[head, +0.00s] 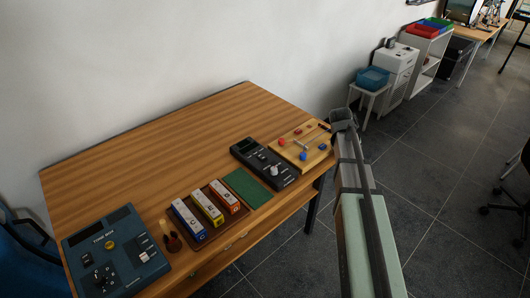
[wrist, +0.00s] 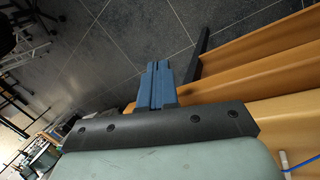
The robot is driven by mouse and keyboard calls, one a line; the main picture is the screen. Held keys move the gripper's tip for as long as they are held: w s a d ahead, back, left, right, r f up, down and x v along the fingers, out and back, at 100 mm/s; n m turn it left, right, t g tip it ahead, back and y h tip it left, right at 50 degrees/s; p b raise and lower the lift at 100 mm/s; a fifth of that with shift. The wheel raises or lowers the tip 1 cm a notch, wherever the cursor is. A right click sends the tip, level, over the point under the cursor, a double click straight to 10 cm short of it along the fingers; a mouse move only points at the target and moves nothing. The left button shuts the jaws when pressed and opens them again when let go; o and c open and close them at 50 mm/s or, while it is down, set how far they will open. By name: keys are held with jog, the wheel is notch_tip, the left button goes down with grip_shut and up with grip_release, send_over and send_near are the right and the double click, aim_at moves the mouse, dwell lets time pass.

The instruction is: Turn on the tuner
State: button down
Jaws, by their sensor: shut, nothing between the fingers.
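A dark handheld-style device (head: 264,163) with a small screen and a pale knob lies on the right part of the wooden table. A larger blue box (head: 117,252) with a screen, knob, button and switches sits at the table's near left. Its lettering is too small to read surely, and I cannot tell for certain which of the two is the tuner. My gripper (head: 341,117) is just past the table's right edge, apart from both devices. In the wrist view its blue fingers (wrist: 156,84) are together, with nothing between them.
Beside the dark device is a wooden board (head: 304,146) with red and blue knobs. A green mat (head: 247,187) and a tray of coloured blocks (head: 208,210) lie between the devices. The table's back half (head: 150,150) is clear. Grey floor tiles (head: 430,170) lie to the right.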

jog(key=shift+n+t+y, duration=0.4)
jog(key=shift+n+y, duration=0.5)
jog(key=a+r, duration=0.2)
jog(key=a, duration=0.1)
jog(key=a+r, duration=0.3)
jog(key=a, duration=0.1)
jog(key=w+a+r, duration=0.1)
jog(key=a+r, duration=0.2)
jog(key=shift+a, duration=0.25)
jog(key=s+a+r+n+y, duration=0.1)
jog(key=s+a+r+y, duration=0.1)
jog(key=a+r, duration=0.3)
jog(key=s+a+r+n+y, duration=0.2)
jog(key=a+r, duration=0.3)
jog(key=a, duration=0.9)
jog(key=shift+s+r+n, duration=0.2)
jog(key=shift+s+n, duration=0.1)
jog(key=shift+s, duration=0.45)
jog(key=shift+f, duration=0.1)
send_near(264, 158)
jog(key=x, duration=0.5)
jog(key=shift+w+a, duration=0.25)
jog(key=shift+a, duration=0.1)
jog(key=shift+d+f, duration=0.1)
jog(key=shift+f, duration=0.65)
